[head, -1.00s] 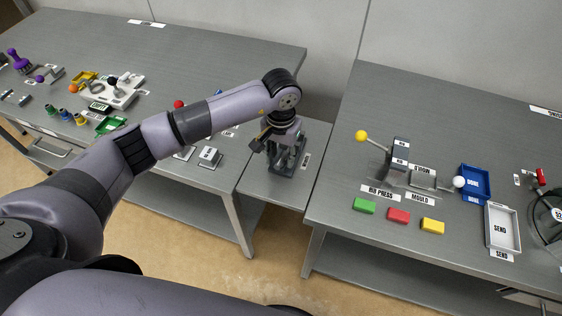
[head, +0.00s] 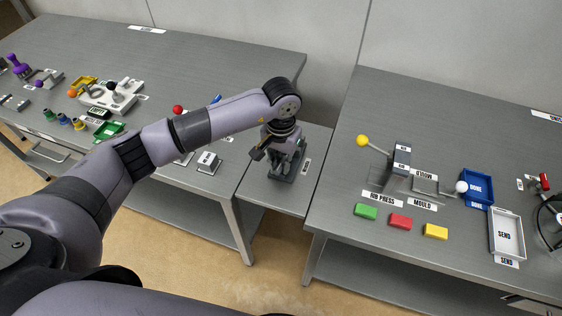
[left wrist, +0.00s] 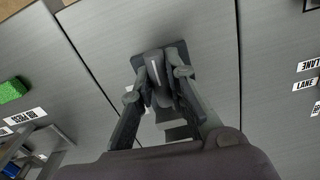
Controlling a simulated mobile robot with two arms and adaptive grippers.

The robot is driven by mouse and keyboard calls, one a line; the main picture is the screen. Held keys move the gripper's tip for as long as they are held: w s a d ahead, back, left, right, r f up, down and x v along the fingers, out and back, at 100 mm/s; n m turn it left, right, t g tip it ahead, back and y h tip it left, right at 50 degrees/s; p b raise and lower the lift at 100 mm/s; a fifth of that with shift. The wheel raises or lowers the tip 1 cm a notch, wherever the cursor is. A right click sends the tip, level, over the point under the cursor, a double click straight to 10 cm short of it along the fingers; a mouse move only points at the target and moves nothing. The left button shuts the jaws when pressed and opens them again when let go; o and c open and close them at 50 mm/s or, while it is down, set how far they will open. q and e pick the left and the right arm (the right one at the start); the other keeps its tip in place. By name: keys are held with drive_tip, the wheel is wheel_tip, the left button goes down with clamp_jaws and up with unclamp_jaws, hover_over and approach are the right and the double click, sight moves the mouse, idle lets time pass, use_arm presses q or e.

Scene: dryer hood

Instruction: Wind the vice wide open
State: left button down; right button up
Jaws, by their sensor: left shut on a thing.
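The vice (head: 283,179) is a dark grey device on the small lower table between the two benches. My left gripper (head: 285,152) is directly over it, pointing down, and hides most of it. In the left wrist view the vice's dark base (left wrist: 178,52) shows beyond the fingers. The left gripper (left wrist: 162,82) is shut on a grey upright part of the vice, which looks like its handle. The fingers cover this part, so its exact shape and the jaw gap cannot be told. My right gripper does not show.
The small table (head: 262,197) is mostly bare around the vice. The right bench holds a yellow-knobbed lever (head: 362,141), coloured blocks, a blue tray (head: 477,188) and a white tray (head: 507,234). The left bench holds a red-knobbed device (head: 178,110) and several small parts.

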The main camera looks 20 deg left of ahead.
use_arm(q)
drive_tip(key=shift+n+b, duration=0.35)
drive_tip(key=shift+n, duration=0.85)
drive_tip(key=shift+f, duration=0.1)
drive_tip(key=shift+n, duration=1.2)
drive_tip(key=shift+n+b, duration=0.5)
drive_tip(key=shift+n, duration=0.7)
